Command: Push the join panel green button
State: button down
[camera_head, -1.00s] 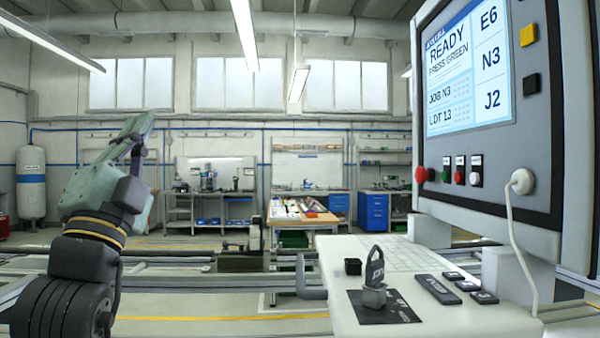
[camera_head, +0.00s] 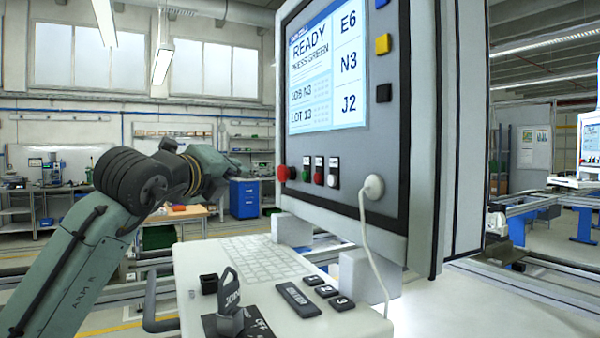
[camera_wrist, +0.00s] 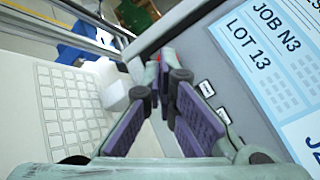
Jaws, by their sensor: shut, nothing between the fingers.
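The green button (camera_head: 306,174) sits in the lower row of the grey join panel (camera_head: 345,160), between a large red mushroom knob (camera_head: 283,173) and a smaller red button (camera_head: 319,178). A white button (camera_head: 332,180) is to their right. The screen (camera_head: 327,70) reads READY, PRESS GREEN. My gripper (camera_head: 238,170) is left of the panel's button row, apart from the green button in the head view. In the wrist view my gripper (camera_wrist: 163,62) is shut and empty, pointing along the panel face. Its fingers cover part of the button row, and I cannot make out the green button there.
A white cable (camera_head: 375,225) hangs from the panel's right side. The keyboard (camera_wrist: 70,105) also shows in the wrist view.

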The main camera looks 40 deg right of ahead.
aim_at(305, 176)
jog(key=shift+s+d+f+m+g, duration=0.1)
jog(key=shift+d+f+m+g, duration=0.1)
jog(key=shift+d, duration=0.25)
jog(key=shift+s+d+f+m+g, duration=0.1)
jog(key=shift+d+f+m, duration=0.1)
jog(key=shift+d, duration=0.2)
jog(key=shift+d, duration=0.1)
jog(key=s+d, duration=0.2)
jog(key=d, duration=0.6)
jog(key=shift+s, duration=0.3)
jog(key=shift+d, duration=0.2)
dwell(0.7)
jog(key=shift+s+d, duration=0.1)
jog(key=shift+d, duration=0.2)
jog(key=shift+s+d, duration=0.2)
jog(key=shift+d, duration=0.25)
dwell(0.9)
jog(key=shift+w+a, duration=0.25)
jog(key=shift+a, duration=0.6)
